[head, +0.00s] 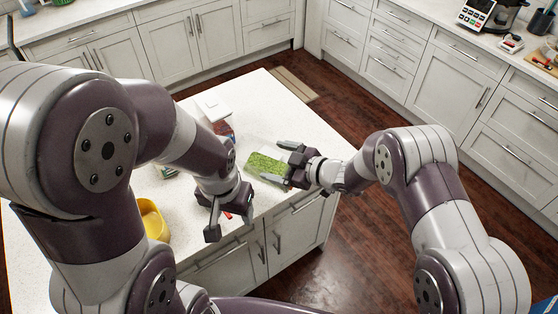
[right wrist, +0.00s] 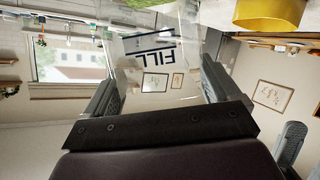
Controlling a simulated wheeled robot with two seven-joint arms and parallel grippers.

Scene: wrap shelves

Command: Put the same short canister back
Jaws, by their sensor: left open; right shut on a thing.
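In the right wrist view a clear wall of the canister with dark "FILL" lettering (right wrist: 152,42) shows between the two fingers (right wrist: 158,90). I cannot tell whether its base touches the counter. My left gripper (head: 229,226) is open and empty near the counter's front edge, left of the canister.
A yellow bowl (head: 153,218) stands on the white island counter (head: 262,95) at left. A white-topped box (head: 213,106) and a dark red and blue pack (head: 223,129) stand behind my left arm. A small red thing lies by my left gripper. The counter's far part is clear.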

